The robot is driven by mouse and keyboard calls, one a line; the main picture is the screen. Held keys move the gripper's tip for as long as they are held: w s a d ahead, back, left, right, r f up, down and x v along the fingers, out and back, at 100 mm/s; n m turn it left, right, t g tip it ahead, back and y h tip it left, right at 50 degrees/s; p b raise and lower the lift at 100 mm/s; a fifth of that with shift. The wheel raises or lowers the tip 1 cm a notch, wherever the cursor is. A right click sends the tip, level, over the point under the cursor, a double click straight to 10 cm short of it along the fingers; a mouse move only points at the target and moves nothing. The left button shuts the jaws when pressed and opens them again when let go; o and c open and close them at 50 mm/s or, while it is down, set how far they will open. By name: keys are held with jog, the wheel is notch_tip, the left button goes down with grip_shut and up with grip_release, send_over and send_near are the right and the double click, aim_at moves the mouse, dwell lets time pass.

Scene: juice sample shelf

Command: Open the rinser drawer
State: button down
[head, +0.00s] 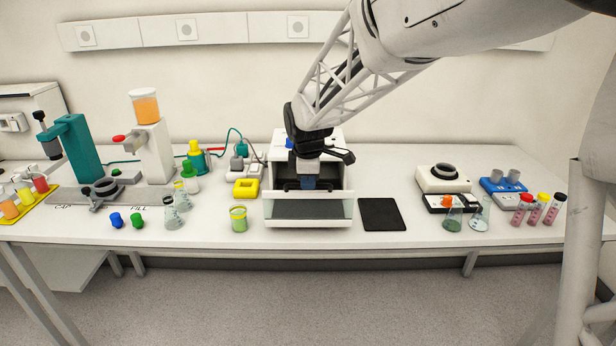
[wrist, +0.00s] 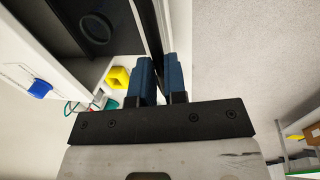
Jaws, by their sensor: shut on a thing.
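The rinser (head: 336,150) is a white box at the middle of the bench. Its drawer front (head: 275,210) is a white frame with a grey panel, facing me. The drawer stands out from the body, and its dark inside with a black ring shows in the wrist view (wrist: 75,28). How far out it is, I cannot tell exactly. My gripper (head: 308,183) is over the drawer's front, at its dark handle (head: 289,186). In the wrist view, the blue fingers (wrist: 158,75) are shut on a thin dark bar, which looks like the handle.
A black pad (head: 382,214) lies right of the rinser. A yellow block (head: 246,188) and a beaker of green liquid (head: 238,219) stand to its left. A white device (head: 443,179) and flasks are farther right. The bench's front edge is close before the drawer.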

jog(key=c, duration=1.2)
grip_release()
jog(key=shift+o, duration=0.2)
jog(key=shift+r, duration=0.2)
notch_tip(320, 180, up, 7)
jog(key=s, duration=0.1)
jog(key=shift+s+r, duration=0.15)
jog(key=shift+s, duration=0.1)
